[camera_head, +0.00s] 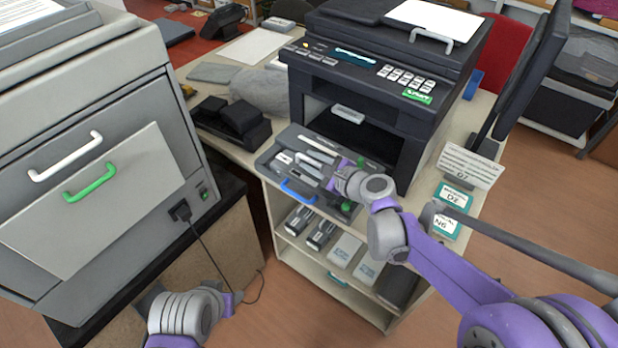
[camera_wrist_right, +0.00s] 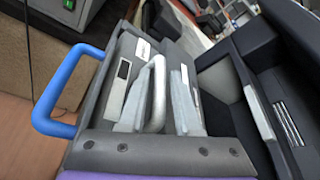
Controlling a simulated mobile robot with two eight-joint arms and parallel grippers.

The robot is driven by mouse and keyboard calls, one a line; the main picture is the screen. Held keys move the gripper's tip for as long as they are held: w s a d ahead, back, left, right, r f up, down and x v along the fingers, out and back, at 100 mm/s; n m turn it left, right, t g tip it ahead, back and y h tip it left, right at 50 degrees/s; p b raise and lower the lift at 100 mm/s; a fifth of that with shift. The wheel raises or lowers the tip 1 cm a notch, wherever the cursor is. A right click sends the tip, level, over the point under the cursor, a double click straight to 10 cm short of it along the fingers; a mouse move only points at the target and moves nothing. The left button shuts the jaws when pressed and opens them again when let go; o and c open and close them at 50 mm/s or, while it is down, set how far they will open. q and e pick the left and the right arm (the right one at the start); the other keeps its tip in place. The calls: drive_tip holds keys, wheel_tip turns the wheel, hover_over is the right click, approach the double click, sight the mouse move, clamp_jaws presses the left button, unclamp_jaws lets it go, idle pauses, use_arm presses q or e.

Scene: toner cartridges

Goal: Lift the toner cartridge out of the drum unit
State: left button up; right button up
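The drum unit (camera_head: 270,160) is a dark grey tray pulled out of the printer's front, with a blue handle (camera_head: 298,192) on its near edge. The toner cartridge lies in it, with a pale bar handle (camera_wrist_right: 158,95) showing in the right wrist view. My right gripper (camera_head: 322,167) is over the drum unit, and its arm hides part of it. In the right wrist view, the two grey fingers (camera_wrist_right: 167,85) stand on either side of the pale handle, with a gap on the right side. My left gripper (camera_head: 232,299) is low at the bottom left, away from the drum unit; its fingers are unclear.
The black printer (camera_head: 375,90) stands behind the drum unit. A shelf below holds several boxes and cartridges (camera_head: 345,250). A grey cabinet (camera_head: 100,130) with white and green handles stands left. A black device (camera_head: 232,120) is left of the drum unit. Signs (camera_head: 470,165) stand at right.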

clamp_jaws()
idle(1.4)
